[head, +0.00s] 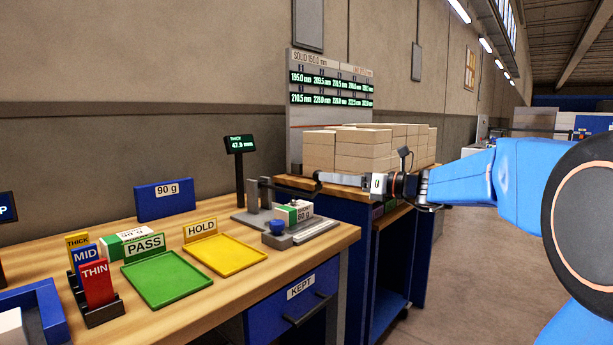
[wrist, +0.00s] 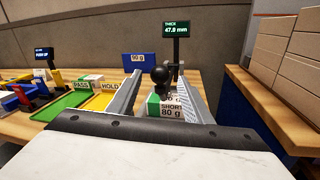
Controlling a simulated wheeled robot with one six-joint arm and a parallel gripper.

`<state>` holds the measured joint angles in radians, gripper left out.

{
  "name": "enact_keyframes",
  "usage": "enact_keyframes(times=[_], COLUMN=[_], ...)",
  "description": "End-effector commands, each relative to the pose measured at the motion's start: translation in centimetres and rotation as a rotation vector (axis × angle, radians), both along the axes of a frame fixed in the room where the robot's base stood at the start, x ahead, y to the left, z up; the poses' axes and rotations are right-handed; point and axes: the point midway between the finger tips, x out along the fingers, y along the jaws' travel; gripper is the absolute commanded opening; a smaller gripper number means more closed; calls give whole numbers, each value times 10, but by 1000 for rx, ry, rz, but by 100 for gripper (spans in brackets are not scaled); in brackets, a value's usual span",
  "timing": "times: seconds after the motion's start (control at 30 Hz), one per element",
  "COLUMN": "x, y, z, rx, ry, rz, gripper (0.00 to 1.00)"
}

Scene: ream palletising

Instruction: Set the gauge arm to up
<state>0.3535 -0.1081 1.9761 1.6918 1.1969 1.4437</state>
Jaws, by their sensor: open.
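The gauge (head: 266,196) stands at the right end of the wooden bench, with a grey base and upright post. Its dark arm (head: 288,187) runs roughly level to the right, over a green-and-white ream marked SHORT 80 g (head: 303,209). The ream also shows in the wrist view (wrist: 172,108). The arm's black ball knob (wrist: 160,73) appears between my fingers there; I see no clear contact. My gripper (head: 322,178) is open, reaching in from the right at the arm's end. It also shows in the wrist view (wrist: 162,80). The gauge display (head: 239,143) reads THICK 47.9 mm.
A green PASS tray (head: 168,286) and yellow HOLD tray (head: 226,256) lie left of the gauge. THICK, MID and THIN cards (head: 97,284) stand further left. A stack of brown blocks (head: 363,150) stands behind my gripper.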

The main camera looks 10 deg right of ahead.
Motion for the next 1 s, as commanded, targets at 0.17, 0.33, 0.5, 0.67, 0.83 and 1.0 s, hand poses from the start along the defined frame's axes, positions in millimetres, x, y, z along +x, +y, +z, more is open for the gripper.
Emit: enact_keyframes(times=[0.17,0.33,0.5,0.67,0.83,1.0], x=[20,38,53,61,63,63], y=[22,42,58,66,68,68], z=[0,-1,0,-1,0,0], rx=[0,0,0,0,-1,-1], ry=[0,2,0,1,1,1], rz=[3,2,1,0,-1,-1], gripper=[46,46,46,46,46,46])
